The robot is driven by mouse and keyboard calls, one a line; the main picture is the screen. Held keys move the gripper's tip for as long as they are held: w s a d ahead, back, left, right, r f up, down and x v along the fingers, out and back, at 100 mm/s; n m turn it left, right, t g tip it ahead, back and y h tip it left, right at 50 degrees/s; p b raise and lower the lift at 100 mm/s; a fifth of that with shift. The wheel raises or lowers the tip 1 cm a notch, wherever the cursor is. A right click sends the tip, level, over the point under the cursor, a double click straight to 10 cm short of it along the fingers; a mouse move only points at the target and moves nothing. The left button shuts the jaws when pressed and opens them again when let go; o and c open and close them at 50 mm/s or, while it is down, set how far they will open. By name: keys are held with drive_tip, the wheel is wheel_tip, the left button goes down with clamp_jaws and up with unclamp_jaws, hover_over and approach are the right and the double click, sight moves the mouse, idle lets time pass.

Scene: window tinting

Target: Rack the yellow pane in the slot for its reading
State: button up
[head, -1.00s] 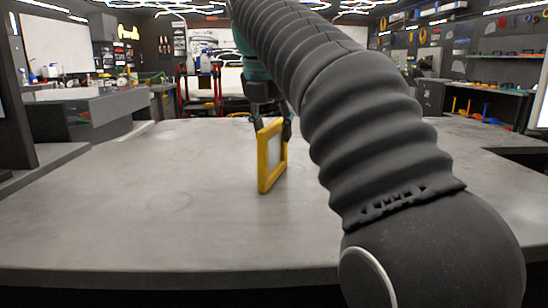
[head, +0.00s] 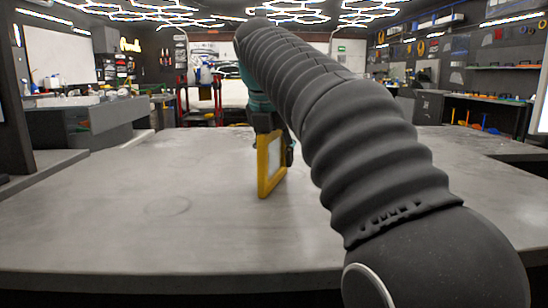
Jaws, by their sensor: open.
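The yellow pane (head: 263,188), a pale panel in a thick yellow frame, stands upright on the grey table (head: 130,215), seen at an angle near the middle of the head view. My gripper (head: 270,148) is low at the pane's upper part, open. Its fingers are mostly hidden behind the yellow frame, with one dark part showing at the right edge. I cannot tell whether they touch the pane. No slotted rack or reading can be made out.
The tabletop is clear left of the pane. My own arm covers much of the right side. A bright panel (head: 542,110) is cut off at the right edge. A dark box-like unit (head: 85,118) stands beyond the table's left side.

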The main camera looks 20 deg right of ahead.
clamp_jaws()
idle(0.3)
